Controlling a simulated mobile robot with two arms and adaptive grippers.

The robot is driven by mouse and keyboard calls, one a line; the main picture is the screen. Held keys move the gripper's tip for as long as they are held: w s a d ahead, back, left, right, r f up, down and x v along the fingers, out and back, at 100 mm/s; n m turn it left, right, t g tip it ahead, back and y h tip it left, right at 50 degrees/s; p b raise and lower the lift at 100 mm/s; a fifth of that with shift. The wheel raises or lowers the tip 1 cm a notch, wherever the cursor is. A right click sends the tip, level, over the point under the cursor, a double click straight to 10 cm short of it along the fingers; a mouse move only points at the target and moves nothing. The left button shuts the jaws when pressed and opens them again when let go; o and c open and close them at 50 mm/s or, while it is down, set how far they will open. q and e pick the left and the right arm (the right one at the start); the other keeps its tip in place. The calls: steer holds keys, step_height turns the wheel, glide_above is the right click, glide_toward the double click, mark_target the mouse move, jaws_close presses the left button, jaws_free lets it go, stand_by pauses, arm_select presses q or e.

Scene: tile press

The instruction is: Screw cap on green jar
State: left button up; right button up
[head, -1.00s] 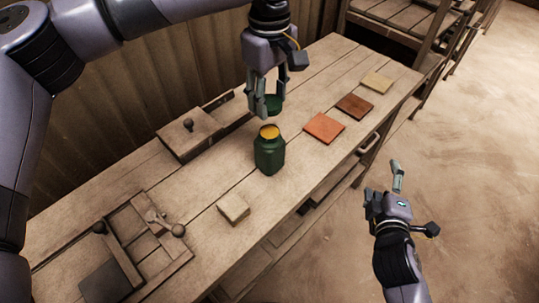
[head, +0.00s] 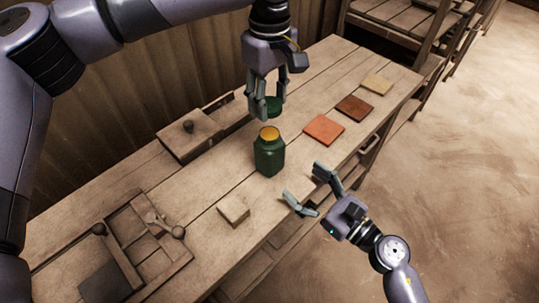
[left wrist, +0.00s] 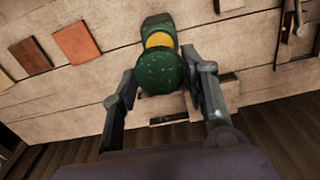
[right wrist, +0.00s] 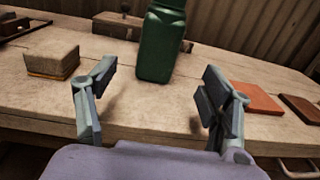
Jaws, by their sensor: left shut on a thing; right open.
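The green jar (head: 269,156) stands upright and open on the wooden bench, with yellow-orange contents showing at its mouth. My left gripper (head: 264,112) is shut on the green cap (head: 273,105) and holds it above the jar, apart from it. In the left wrist view the cap (left wrist: 160,74) sits between the fingers and covers part of the jar (left wrist: 158,24). My right gripper (head: 309,190) is open and empty at the bench's front edge, its fingers facing the jar. In the right wrist view the jar (right wrist: 161,45) stands beyond and between the open fingers.
Orange (head: 323,129), brown (head: 354,106) and tan (head: 376,84) tiles lie right of the jar. A small block (head: 233,209) lies at the front left. A wooden press box (head: 190,136) stands behind, and a divided tray (head: 147,243) lies at the left end.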

stand_by(0.3)
steer(key=x, duration=1.2)
steer(key=shift+a, duration=0.1)
steer(key=shift+c, duration=0.4)
jaws_close()
arm_select(q)
glide_above(269, 134)
steer(key=shift+f, duration=2.45)
steer(key=shift+f, duration=0.9)
steer(key=shift+f, duration=0.6)
